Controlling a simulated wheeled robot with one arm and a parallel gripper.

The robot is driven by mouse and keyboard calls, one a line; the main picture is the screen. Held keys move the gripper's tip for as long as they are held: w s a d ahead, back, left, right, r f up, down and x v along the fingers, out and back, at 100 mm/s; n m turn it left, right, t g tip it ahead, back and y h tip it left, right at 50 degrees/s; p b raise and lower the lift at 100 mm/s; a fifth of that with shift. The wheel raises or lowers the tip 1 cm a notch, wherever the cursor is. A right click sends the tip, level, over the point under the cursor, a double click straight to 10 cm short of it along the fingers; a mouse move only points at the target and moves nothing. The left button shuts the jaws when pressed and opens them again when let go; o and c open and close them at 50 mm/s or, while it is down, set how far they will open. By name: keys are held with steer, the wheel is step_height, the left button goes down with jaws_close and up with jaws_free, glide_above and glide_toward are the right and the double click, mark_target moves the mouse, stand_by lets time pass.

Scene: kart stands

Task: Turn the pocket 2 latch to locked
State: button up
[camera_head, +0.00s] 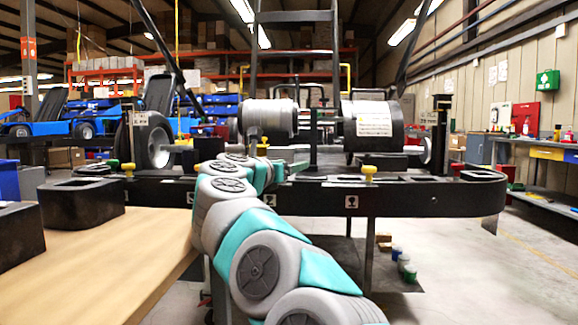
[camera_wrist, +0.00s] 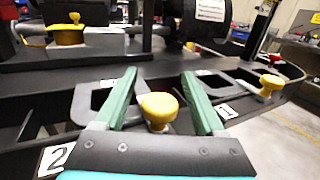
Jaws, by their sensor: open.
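In the wrist view, my gripper (camera_wrist: 159,75) has its two green fingers spread wide. A round yellow knob (camera_wrist: 160,107) stands between them, nearer the palm than the fingertips, with gaps visible on both sides. In the head view, my gripper (camera_head: 275,170) is at the rail, partly hidden by my arm.
Another yellow knob (camera_wrist: 270,82) with a grey lever stands on the right; it also shows in the head view (camera_head: 369,170). A further yellow knob (camera_head: 128,168) stands left on the dark rail (camera_head: 430,195). A wooden table (camera_head: 95,250) with black blocks is at left.

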steer(key=v, duration=0.7)
steer(key=shift+s+a+b, duration=0.25)
steer(key=shift+s+b, duration=0.05)
